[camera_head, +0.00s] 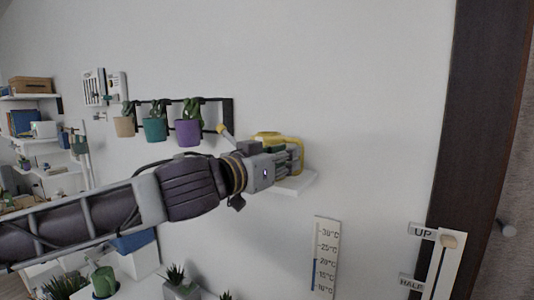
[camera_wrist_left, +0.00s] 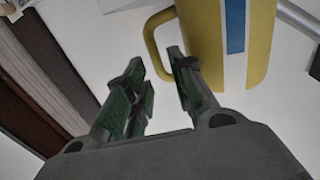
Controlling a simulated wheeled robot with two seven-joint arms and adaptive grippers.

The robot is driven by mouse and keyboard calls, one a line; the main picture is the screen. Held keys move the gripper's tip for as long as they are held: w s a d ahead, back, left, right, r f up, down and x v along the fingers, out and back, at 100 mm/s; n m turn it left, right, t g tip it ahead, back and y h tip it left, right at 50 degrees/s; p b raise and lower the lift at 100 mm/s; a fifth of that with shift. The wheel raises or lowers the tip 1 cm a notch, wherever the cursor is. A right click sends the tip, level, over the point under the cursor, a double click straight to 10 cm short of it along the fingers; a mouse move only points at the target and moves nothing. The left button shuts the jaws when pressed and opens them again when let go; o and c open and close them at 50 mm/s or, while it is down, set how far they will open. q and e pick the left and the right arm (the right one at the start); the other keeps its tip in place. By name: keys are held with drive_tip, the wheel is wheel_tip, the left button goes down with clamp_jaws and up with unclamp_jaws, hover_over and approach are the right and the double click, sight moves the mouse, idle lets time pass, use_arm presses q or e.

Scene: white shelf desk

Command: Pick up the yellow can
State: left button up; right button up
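The yellow can (camera_head: 268,136) sits on a small white wall shelf (camera_head: 300,184), partly hidden behind my left gripper (camera_head: 285,162) in the head view. In the left wrist view the can (camera_wrist_left: 268,35) has a blue and a white stripe, and its handle loop is on the left. My left gripper (camera_wrist_left: 155,62) is open there. The handle's outer side shows between the fingertips, with the right finger at the loop's opening. I cannot tell whether a finger touches it. My right gripper is not in view.
Potted plants in beige, teal and purple pots (camera_head: 188,132) hang on a black wall rack left of the can. A thermometer (camera_head: 324,258) and a lever panel marked UP (camera_head: 440,265) are at the lower right. The wall right of the can is bare.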

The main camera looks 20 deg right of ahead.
use_arm(q)
drive_tip(key=shift+w+d, duration=0.25)
drive_tip(key=shift+d, duration=0.15)
drive_tip(key=shift+f+p+x, duration=0.15)
drive_tip(key=shift+p+x, duration=0.3)
drive_tip(key=shift+x, duration=0.35)
drive_tip(key=shift+f+p+x, duration=0.1)
drive_tip(key=shift+p+x, duration=0.3)
drive_tip(key=shift+x, duration=1.35)
drive_tip(key=shift+s+f, duration=0.1)
drive_tip(key=shift+d, duration=0.1)
clamp_jaws()
